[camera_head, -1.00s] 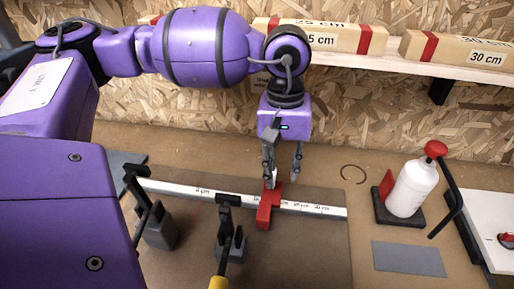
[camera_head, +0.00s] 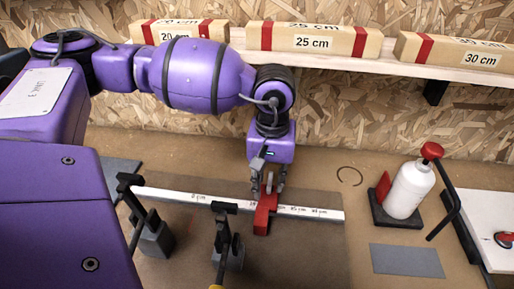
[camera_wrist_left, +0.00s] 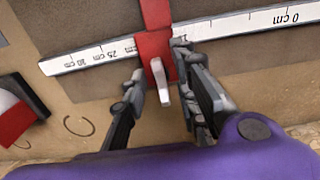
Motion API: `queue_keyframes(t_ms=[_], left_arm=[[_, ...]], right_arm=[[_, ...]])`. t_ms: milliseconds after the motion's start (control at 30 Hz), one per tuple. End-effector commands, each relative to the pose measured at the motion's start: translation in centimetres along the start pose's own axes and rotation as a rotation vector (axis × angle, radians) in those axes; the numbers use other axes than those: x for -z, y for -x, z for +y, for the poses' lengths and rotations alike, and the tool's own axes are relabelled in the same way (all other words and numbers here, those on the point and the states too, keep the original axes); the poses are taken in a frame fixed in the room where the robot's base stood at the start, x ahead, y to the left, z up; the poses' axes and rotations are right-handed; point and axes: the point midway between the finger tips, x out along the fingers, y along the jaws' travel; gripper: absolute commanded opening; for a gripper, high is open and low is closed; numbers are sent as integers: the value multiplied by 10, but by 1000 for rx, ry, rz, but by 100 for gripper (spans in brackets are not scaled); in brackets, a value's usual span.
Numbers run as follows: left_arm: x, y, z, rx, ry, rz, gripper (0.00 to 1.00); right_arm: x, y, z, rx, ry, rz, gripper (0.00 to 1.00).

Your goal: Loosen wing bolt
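A red slider (camera_head: 263,216) sits on a white ruler bar (camera_head: 319,214) on the bench; both also show in the wrist view, the slider (camera_wrist_left: 154,45) and the ruler (camera_wrist_left: 222,27). A pale wing bolt (camera_wrist_left: 159,82) sticks out from the slider's near side in that view. My left gripper (camera_head: 268,183) is low over the slider. In the wrist view its two fingers (camera_wrist_left: 164,72) stand apart, one on each side of the wing bolt, with gaps visible. Whether the right finger touches the slider cannot be told. My right gripper is not in view.
Dark clamps (camera_head: 223,240) stand at the ruler's near side and left end. A white bottle with red cap (camera_head: 410,190) stands to the right, near a grey plate (camera_head: 406,260). A thin ring (camera_head: 349,176) lies behind. Labelled wooden blocks (camera_head: 314,40) rest on the shelf.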

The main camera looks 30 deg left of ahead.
Motion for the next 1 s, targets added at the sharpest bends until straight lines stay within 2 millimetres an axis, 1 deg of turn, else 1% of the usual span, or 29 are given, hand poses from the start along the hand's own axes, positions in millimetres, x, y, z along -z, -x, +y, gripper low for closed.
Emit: queue_keyframes(t_ms=[100, 133, 300, 333, 733, 867, 1000], left_arm=[[0, -1, 0, 1, 1, -2, 27], [0, -1, 0, 1, 1, -2, 25], [0, -1, 0, 1, 1, -2, 2], [0, 0, 0, 1, 1, -1, 0], [0, 0, 0, 1, 30, -1, 0], [0, 0, 1, 0, 83, 0, 0], [1, 0, 2, 1, 176, 0, 0]], right_arm=[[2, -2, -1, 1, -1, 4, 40], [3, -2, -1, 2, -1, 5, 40], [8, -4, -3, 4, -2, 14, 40], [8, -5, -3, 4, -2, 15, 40], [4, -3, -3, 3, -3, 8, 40], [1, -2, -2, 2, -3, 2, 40], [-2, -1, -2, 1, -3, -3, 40]])
